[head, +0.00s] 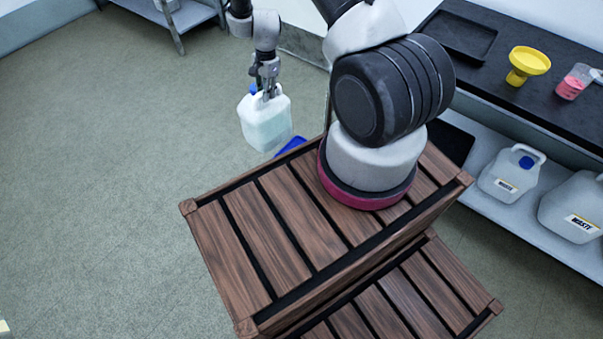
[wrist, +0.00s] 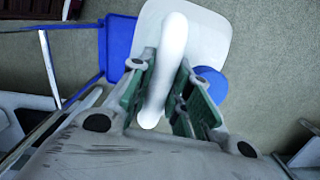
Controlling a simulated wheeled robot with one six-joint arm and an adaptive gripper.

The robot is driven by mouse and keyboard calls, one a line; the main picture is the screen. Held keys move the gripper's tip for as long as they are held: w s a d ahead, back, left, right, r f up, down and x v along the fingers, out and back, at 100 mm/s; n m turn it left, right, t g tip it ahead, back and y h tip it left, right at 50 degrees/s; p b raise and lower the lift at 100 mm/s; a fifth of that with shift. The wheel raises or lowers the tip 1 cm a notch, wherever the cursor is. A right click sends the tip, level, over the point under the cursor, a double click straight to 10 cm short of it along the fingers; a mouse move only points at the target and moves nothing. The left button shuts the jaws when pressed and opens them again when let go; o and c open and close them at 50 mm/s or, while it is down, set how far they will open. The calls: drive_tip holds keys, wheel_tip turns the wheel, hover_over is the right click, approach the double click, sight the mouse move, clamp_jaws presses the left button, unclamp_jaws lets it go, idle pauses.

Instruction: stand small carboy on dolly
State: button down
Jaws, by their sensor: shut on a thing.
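The small carboy (head: 266,122) is whitish and translucent with a blue cap, and it hangs upright from my gripper (head: 269,94) in the head view. In the wrist view my gripper (wrist: 168,95) is shut around the carboy's white handle (wrist: 174,50), with the blue cap (wrist: 212,83) just right of it. A blue flat thing (head: 291,146), which looks like the dolly, shows just beyond my wooden deck, mostly hidden. A blue part (wrist: 118,46) also shows left of the carboy in the wrist view. Whether the carboy touches it, I cannot tell.
A dark bench at right holds a black tray (head: 455,35), a yellow funnel (head: 528,63) and a beaker of pink liquid (head: 571,84). Waste carboys (head: 510,178) (head: 574,210) stand on its lower shelf. A grey rack (head: 187,18) stands at the back. The floor (head: 110,150) at left is clear.

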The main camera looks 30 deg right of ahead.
drive_tip(key=d+f+m, duration=0.1)
drive_tip(key=f+m, duration=0.1)
drive_tip(key=f, duration=0.1)
drive_tip(key=d+f+m, duration=0.2)
drive_tip(key=f+m, duration=0.1)
drive_tip(key=f, duration=0.1)
drive_tip(key=s+d+f+m, duration=0.1)
drive_tip(key=f+m, duration=0.2)
drive_tip(key=shift+d+f+t, duration=0.15)
drive_tip(key=shift+d+t, duration=0.1)
drive_tip(key=shift+t, duration=0.15)
drive_tip(key=s+d+f+m, duration=0.1)
drive_tip(key=f+m, duration=0.1)
drive_tip(key=f, duration=0.4)
drive_tip(key=s+d+f+m+h, duration=0.1)
drive_tip(key=d+f+m, duration=0.1)
drive_tip(key=f, duration=0.5)
drive_tip(key=s+d+f+m, duration=0.1)
drive_tip(key=s+f+m, duration=0.1)
drive_tip(key=f+m, duration=0.2)
drive_tip(key=shift+d+f+t, duration=0.35)
drive_tip(key=shift+f+t, duration=0.05)
drive_tip(key=shift+f, duration=1.2)
drive_tip(key=c, duration=1.3)
unclamp_jaws()
drive_tip(key=shift+s+f, duration=0.1)
